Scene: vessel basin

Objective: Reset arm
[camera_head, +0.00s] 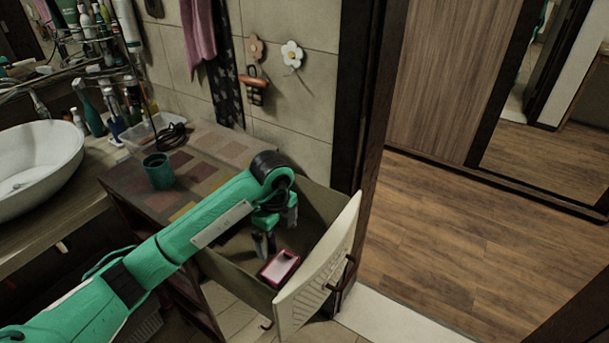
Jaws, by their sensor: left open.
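My left arm comes in from the lower left and reaches over an open drawer (335,207). My left gripper (266,243) points down into the drawer, with its dark fingers apart. A small pink-rimmed box (280,268) with a pale inside lies in the drawer, just right of and below the fingers. I see nothing between the fingers. The arm hides part of the drawer and the cabinet front. My right gripper is not in view.
A teal cup (158,171) stands on the patterned cabinet top (215,146). A clear tray (150,132) with a dark cable is behind it. A white basin (35,165) and several bottles are at left. The drawer front (322,268) juts out beside the door frame. Wooden floor (455,235) is clear at right.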

